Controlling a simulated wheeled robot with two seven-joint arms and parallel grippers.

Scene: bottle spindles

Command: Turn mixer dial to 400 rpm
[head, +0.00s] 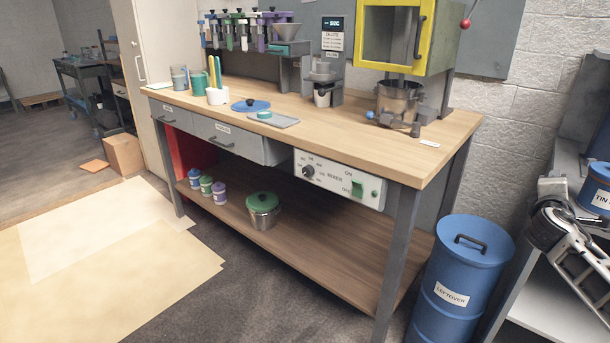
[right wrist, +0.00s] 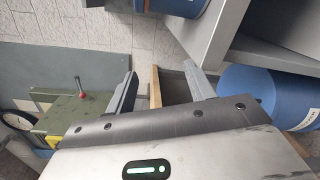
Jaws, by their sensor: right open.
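The mixer dial (head: 308,171) is a small dark knob on the left of a pale control panel (head: 338,181) under the workbench's front edge. Small numbers ring the dial, too small to read, and I cannot tell its setting. A green ON/OFF switch (head: 357,189) is on the panel's right. The mixer (head: 398,103), a metal pot, stands on the bench above. My right arm shows at the right edge of the head view, far from the dial. My right gripper (right wrist: 163,82) is open and empty in the right wrist view. My left gripper is out of view.
The wooden workbench (head: 350,127) has a lower shelf holding a green-lidded pot (head: 263,213). A blue LEFTOVER drum (head: 461,280) stands by its right leg; a grey shelf unit is further right. The floor (head: 200,300) in front is clear.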

